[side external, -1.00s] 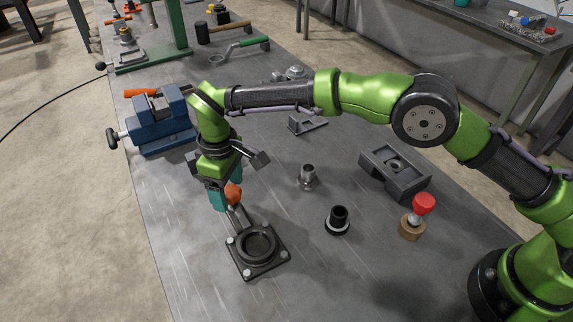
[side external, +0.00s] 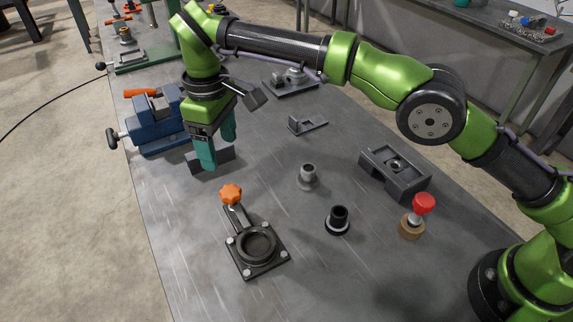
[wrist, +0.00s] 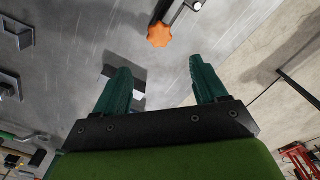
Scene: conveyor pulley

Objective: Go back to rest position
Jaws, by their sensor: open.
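My gripper (side external: 217,150) hangs above the grey table (side external: 290,255), with its teal fingers pointing down. In the wrist view the two fingers (wrist: 163,88) stand apart with nothing between them. An orange star-shaped knob (side external: 231,194) sits on the arm of a dark square flanged housing (side external: 257,245), below and clear of my gripper. The knob also shows in the wrist view (wrist: 159,35), beyond the fingertips. A dark grey block behind and under the fingers in the side view is partly hidden by them.
A blue vise (side external: 160,125) stands left of my gripper. A small metal flanged bushing (side external: 307,178), a black flanged sleeve (side external: 338,220), a grey block fixture (side external: 395,173) and a red-topped tool (side external: 423,204) stand to the right. A small bracket (side external: 307,123) lies farther back.

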